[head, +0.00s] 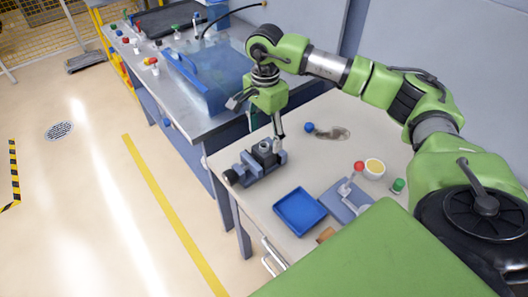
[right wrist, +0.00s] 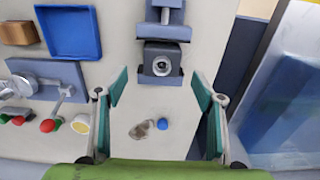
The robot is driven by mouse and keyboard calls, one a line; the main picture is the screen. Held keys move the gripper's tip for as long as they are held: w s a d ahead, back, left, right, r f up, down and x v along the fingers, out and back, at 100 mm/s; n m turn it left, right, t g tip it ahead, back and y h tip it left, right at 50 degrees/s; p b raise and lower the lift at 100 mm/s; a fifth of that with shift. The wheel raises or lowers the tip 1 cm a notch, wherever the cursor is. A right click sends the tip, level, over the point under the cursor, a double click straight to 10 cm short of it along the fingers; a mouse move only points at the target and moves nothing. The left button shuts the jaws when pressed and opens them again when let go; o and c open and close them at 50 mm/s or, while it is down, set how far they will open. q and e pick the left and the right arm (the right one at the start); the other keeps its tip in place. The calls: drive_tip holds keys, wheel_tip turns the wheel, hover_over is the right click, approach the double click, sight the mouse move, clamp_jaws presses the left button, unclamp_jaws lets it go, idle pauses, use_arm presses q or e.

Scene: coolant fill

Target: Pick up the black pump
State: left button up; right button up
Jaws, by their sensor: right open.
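The black pump (head: 265,149) looks like a small dark block with a round pale opening on top. It sits in a blue-grey vise (head: 248,172) near the left edge of the light workbench. In the right wrist view the pump (right wrist: 162,61) is upper centre, at the end of the vise (right wrist: 170,32). My right gripper (head: 260,115) is above the pump, pointing down. Its two fingers are spread wide and empty, as the right wrist view shows (right wrist: 159,83). The pump lies just beyond the fingertips there, apart from them. My left gripper is not in view.
A blue tray (head: 300,211), a grey-blue fixture (head: 347,200), a white cup with yellow contents (head: 374,169) and red, green and blue (head: 309,127) knobs are on the bench. A metal table with a blue transparent-sided bin (head: 208,80) stands behind left.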

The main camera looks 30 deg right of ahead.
sight(264, 147)
wheel_tip(264, 147, down, 2)
drive_tip(key=shift+a+f+p, duration=0.15)
drive_tip(key=shift+p, duration=0.95)
wheel_tip(264, 147, down, 2)
drive_tip(key=shift+w+f+p, duration=0.1)
drive_tip(key=shift+f+p, duration=0.05)
drive_tip(key=shift+p, duration=0.15)
drive_tip(key=shift+f, duration=0.3)
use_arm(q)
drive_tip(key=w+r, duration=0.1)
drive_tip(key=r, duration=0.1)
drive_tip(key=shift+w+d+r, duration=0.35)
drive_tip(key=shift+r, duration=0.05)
use_arm(e)
drive_tip(key=c, duration=1.3)
